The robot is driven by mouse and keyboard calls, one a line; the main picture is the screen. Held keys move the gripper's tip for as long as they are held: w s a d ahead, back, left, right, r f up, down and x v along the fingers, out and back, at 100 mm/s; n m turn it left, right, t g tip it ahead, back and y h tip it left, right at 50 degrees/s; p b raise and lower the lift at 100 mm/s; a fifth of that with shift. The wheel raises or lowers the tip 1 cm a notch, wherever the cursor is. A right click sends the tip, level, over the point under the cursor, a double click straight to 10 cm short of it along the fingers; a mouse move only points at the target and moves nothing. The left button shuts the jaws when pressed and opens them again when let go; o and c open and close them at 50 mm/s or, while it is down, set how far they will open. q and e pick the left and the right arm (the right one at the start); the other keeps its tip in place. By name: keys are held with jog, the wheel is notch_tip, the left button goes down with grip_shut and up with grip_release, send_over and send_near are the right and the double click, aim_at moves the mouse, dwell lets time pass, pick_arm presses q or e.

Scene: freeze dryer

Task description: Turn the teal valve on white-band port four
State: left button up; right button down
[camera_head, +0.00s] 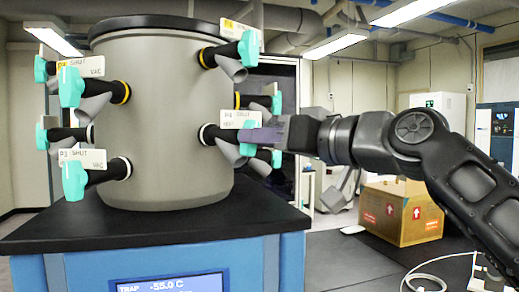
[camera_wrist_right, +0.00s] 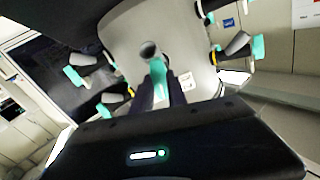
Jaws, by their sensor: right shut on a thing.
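The grey freeze-dryer drum (camera_head: 165,120) stands on a black-topped blue cabinet, with ports around it. The white-band port (camera_head: 207,134) at the lower right carries a white tag (camera_head: 240,119) and a teal valve (camera_head: 248,150). My right gripper (camera_head: 262,136) reaches in from the right, its fingers over this valve and hiding part of it. In the right wrist view, the teal valve (camera_wrist_right: 158,78) stands between the two dark fingers (camera_wrist_right: 154,92), which are shut on it. My left gripper is not in view.
Another white-band port with a teal valve (camera_head: 74,176) is at the lower left. Yellow-band ports with teal valves (camera_head: 249,48) sit higher up, close above my gripper. More ports show behind.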

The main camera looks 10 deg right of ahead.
jog(key=shift+f+n+b, duration=0.1)
jog(key=shift+n+b, duration=0.3)
jog(key=shift+n, duration=0.8)
jog(key=c, duration=1.3)
grip_release()
jog(key=shift+b+v, duration=0.95)
jog(key=shift+v, duration=2.95)
